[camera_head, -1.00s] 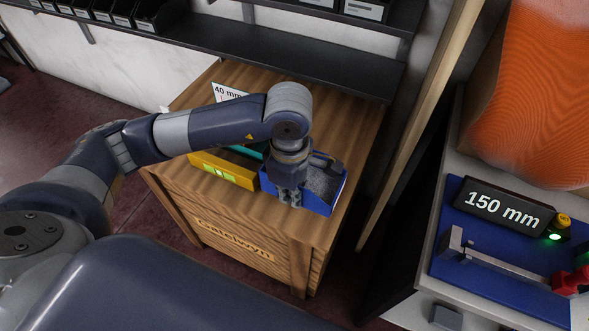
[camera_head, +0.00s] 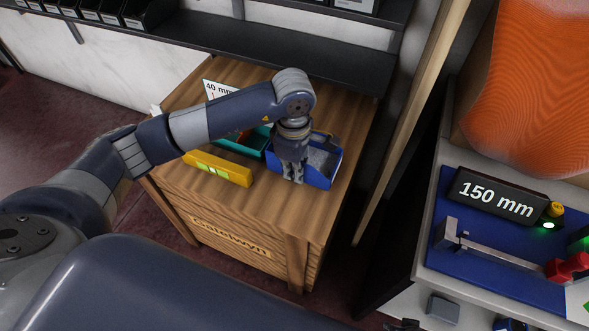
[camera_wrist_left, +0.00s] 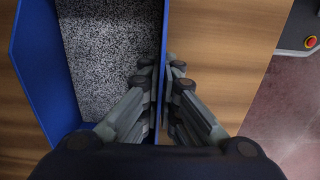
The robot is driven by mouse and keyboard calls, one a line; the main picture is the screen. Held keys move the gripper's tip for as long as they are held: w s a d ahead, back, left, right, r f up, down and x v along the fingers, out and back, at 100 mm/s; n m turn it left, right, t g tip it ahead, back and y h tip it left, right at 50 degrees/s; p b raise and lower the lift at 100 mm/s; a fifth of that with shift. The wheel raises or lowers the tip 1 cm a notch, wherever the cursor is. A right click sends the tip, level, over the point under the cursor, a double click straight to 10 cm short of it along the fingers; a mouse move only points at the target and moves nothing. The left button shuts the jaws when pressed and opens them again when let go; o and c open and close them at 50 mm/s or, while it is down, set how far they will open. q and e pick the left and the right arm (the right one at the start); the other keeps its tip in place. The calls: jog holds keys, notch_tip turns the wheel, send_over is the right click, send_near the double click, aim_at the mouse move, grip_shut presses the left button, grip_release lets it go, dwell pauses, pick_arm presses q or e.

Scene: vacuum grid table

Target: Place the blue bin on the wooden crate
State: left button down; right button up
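The blue bin (camera_head: 325,179), with grey speckled contents, is over the front right part of the wooden crate's top (camera_head: 325,215). It looks upright and level; whether its base touches the wood is hard to tell. My left gripper (camera_head: 292,175) points down at the bin's near left side. In the left wrist view, its fingers (camera_wrist_left: 162,75) straddle a wall of the blue bin (camera_wrist_left: 32,62), one inside and one outside, closed on the wall. My right gripper is not seen.
A yellow spirit level (camera_head: 217,168) and a teal bin (camera_head: 243,143) are left of the blue bin. A "40 mm" sign (camera_head: 217,89) stands behind. A dark shelf (camera_head: 270,60) overhangs the back. Bare wood lies in front and right.

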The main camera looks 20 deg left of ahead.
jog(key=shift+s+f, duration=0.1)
pick_arm(q)
jog(key=shift+f, duration=0.1)
jog(key=c, duration=2.1)
grip_release()
jog(key=shift+c, duration=0.2)
jog(key=o, duration=0.3)
jog(key=shift+o, duration=0.2)
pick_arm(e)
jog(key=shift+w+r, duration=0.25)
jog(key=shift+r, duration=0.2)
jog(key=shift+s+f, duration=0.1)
